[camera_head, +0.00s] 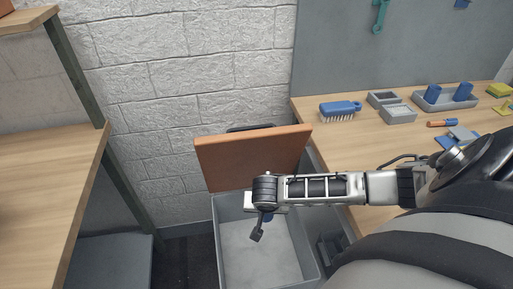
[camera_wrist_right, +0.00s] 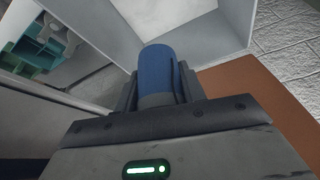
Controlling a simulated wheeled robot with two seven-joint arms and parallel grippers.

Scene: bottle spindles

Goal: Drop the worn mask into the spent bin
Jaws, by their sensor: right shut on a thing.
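My right gripper (camera_head: 258,230) hangs over the open grey bin (camera_head: 219,235), pointing down. In the right wrist view, my right gripper (camera_wrist_right: 158,85) is shut on a blue rounded cylinder (camera_wrist_right: 156,68), whose far end points into the bin. I cannot make out a mask shape in it. Only a small bit of blue shows at the gripper in the head view. The bin's brown lid (camera_head: 255,155) stands raised at the back. The visible bin floor (camera_head: 258,262) is bare. My left gripper is out of view.
A wooden bench (camera_head: 350,140) at right holds a blue brush (camera_head: 340,110), small grey trays (camera_head: 397,116) and a tray with two blue cylinders (camera_head: 431,103). A wooden table (camera_head: 50,180) stands at left. A white brick wall (camera_head: 190,60) is behind.

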